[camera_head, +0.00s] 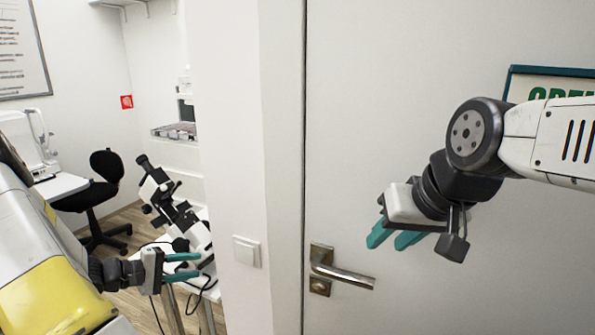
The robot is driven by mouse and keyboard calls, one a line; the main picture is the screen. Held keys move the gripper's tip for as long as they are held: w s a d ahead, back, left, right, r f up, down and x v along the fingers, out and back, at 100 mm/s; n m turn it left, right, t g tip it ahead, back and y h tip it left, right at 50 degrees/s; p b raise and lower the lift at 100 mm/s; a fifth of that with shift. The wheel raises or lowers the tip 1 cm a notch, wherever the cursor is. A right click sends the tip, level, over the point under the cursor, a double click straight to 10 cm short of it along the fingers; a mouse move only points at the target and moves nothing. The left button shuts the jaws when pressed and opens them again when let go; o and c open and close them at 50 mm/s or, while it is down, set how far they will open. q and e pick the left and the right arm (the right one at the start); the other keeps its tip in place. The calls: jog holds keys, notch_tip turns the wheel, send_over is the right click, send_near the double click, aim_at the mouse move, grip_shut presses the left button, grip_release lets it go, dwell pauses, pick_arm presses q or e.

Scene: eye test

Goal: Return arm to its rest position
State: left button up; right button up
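My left gripper (190,266) is at the lower left, its arm coming in from the left. Its two teal fingers are apart with nothing between them, and it shows in front of the microscope table. My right gripper (389,240) is at the right of the picture, its arm coming in from the right edge. Its teal fingers are apart and empty, pointing down and left. It shows above and to the right of the door handle (343,276), apart from it in the picture.
A white closed-looking door (420,110) fills the right side, with a partly hidden sign (548,90). A wall edge with a light switch (246,251) stands mid-picture. At left are a microscope (178,212), a black chair (104,180) and a desk (62,187).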

pick_arm(q)
jog(key=s+d+r+m+g+y, duration=0.2)
jog(key=s+d+r+m+g, duration=0.15)
jog(key=d+r, duration=0.3)
jog(key=s+d+r+m+g+y, duration=0.1)
jog(key=s+d+r+m+g, duration=0.25)
jog(key=d+r, duration=0.35)
jog(key=s+d+r+m+t+y, duration=0.3)
jog(key=s+r+m+y, duration=0.1)
jog(key=s+r, duration=0.7)
jog(key=shift+s+d+t+y, duration=0.3)
jog(key=shift+s+t+y, duration=0.1)
jog(key=shift+s+y, duration=0.45)
